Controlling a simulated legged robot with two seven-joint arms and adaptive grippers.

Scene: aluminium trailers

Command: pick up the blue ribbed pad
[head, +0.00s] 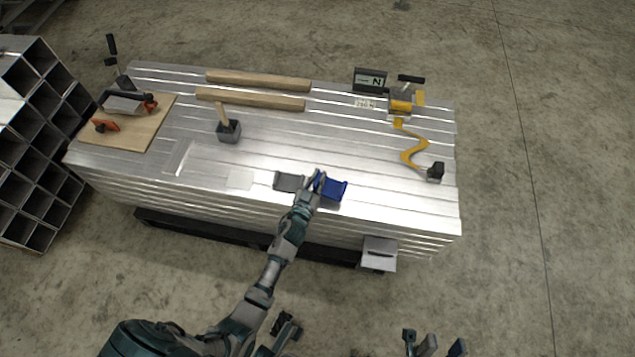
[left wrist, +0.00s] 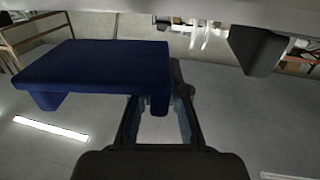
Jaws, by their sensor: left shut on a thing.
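The blue ribbed pad (head: 334,190) is at the front edge of the stacked aluminium sheets in the head view. My left gripper (head: 316,183) is at its left end and shut on it. In the left wrist view the pad (left wrist: 95,75) fills the upper left, and my left gripper's fingers (left wrist: 158,108) close around a part at its end. Whether the pad touches the sheets is hard to tell. My right gripper (head: 434,345) shows at the bottom edge of the head view, away from the sheets, its fingers apart and empty.
A grey pad (head: 289,182) lies just left of my left gripper. A block with a wooden handle (head: 228,130), two wooden bars (head: 258,80), a yellow curved tool (head: 412,150) and a board (head: 125,135) lie farther off. Square tubes (head: 35,130) stand at left.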

